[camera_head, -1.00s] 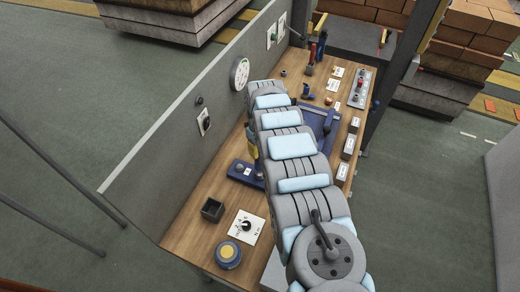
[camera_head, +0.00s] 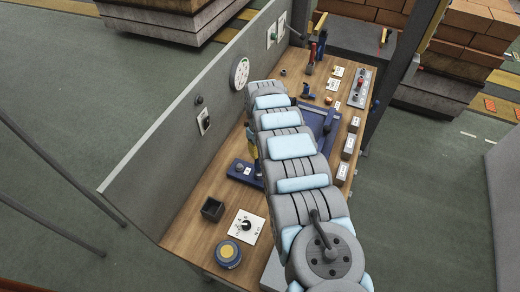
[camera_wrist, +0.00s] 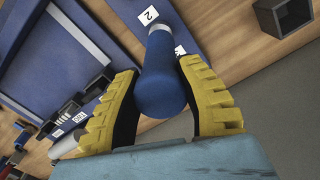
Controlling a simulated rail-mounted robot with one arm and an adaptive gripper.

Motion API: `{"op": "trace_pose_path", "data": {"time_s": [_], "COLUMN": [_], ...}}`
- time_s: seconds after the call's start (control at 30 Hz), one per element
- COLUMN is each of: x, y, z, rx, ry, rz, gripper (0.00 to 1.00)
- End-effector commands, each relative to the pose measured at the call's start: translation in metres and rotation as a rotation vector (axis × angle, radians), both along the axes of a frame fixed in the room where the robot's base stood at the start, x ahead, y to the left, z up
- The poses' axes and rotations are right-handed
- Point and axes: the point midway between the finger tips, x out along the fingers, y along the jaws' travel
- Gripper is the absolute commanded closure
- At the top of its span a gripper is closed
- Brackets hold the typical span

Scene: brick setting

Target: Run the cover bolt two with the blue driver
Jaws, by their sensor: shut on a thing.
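In the wrist view the blue driver (camera_wrist: 160,80) stands between the two yellow-padded fingers of my gripper (camera_wrist: 165,95), which is shut on its handle. The handle's rounded end faces the camera. Its far end meets a silver collar beside a white label marked 2 (camera_wrist: 148,14) on a dark blue surface. The driver's tip and any bolt under it are hidden.
An open dark box (camera_head: 212,209), a white dial plate (camera_head: 246,226) and a round blue-yellow container (camera_head: 229,255) stand at the bench's near end. A grey wall panel (camera_head: 170,150) rises along the left. A blue tray (camera_head: 322,122) lies beyond my arm.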

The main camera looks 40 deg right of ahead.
Motion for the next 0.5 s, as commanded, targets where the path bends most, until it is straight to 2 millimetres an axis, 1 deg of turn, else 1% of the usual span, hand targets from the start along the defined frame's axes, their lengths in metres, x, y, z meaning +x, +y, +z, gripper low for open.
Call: {"op": "trace_pose_path", "data": {"time_s": [0.27,0.5], "x": [0.0,0.001], "y": [0.0,-0.001], "z": [0.002,0.017], "rx": [-0.001,-0.002], "ry": [-0.001,-0.002], "rz": [0.0,0.0], "gripper": [1.0,1.0]}}
